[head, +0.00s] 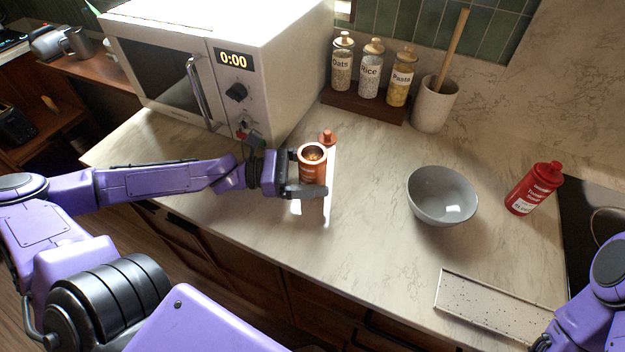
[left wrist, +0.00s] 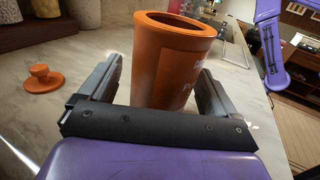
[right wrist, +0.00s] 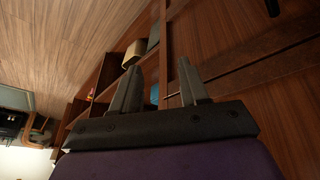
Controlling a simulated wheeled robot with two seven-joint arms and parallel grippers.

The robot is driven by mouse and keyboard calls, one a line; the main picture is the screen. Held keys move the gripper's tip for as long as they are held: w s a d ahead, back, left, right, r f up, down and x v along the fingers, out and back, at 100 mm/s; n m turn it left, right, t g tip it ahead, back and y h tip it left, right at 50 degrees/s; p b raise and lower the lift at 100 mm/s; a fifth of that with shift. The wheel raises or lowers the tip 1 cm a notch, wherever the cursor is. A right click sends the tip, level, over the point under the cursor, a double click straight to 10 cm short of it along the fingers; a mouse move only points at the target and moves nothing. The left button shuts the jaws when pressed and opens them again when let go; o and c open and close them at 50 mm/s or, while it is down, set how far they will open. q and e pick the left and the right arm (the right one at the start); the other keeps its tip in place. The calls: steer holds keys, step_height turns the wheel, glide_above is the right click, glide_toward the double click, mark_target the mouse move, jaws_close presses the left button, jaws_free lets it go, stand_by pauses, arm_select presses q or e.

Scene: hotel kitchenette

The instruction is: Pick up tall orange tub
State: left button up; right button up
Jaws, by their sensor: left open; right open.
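The tall orange tub (head: 312,168) stands upright on the counter in front of the microwave, with its top open. My left gripper (head: 314,176) is around it, one finger on each side. In the left wrist view the tub (left wrist: 168,65) fills the space between the open fingers (left wrist: 160,95); I cannot tell whether either finger touches it. An orange lid with a knob (head: 327,138) lies on the counter just behind the tub and shows in the left wrist view (left wrist: 43,80). My right gripper (right wrist: 160,85) is open and empty, away from the counter top.
The white microwave (head: 270,90) stands behind my left arm. A grey bowl (head: 442,196), a red bottle (head: 535,188) and a flat speckled grater-like piece (head: 492,308) are to the right. Labelled jars on a dark stand (head: 364,107) and a utensil crock (head: 435,104) line the back.

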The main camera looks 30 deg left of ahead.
arm_select(q)
steer(key=shift+w+d+f+b, duration=0.2)
steer(key=shift+d+f+b, duration=0.15)
steer(key=shift+d, duration=0.15)
steer(key=shift+w+d+r, duration=0.15)
steer(key=shift+d+r, duration=0.05)
steer(key=shift+r, duration=0.05)
steer(key=shift+a, duration=0.1)
steer(key=shift+c, duration=1.3)
steer(key=c, duration=1)
steer(key=shift+r, duration=0.1)
